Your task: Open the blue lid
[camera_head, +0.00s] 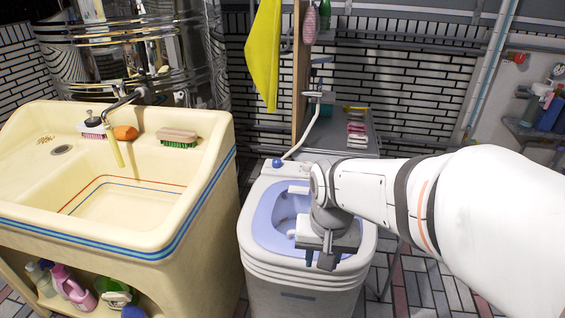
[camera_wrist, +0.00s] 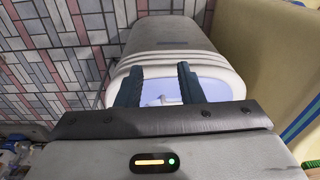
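The blue lid (camera_head: 266,226) is the pale blue oval panel on top of a white tub-shaped washing machine (camera_head: 300,290). I cannot tell for sure whether it is closed. In the head view my gripper (camera_head: 319,262) is over the lid's front right part and hides some of it. In the wrist view the gripper's two dark fingers (camera_wrist: 160,88) are spread apart, with the pale blue surface (camera_wrist: 160,90) beyond them. A small light-coloured piece shows between the fingertips. I cannot tell whether the fingers touch the lid.
A cream sink (camera_head: 190,225) stands left of the machine, with a brush (camera_head: 177,138) and sponge on its rim. A rack with pink items (camera_head: 357,130) stands behind. A yellow cloth (camera_head: 264,50) hangs above. Tiled floor (camera_head: 425,290) shows at the right.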

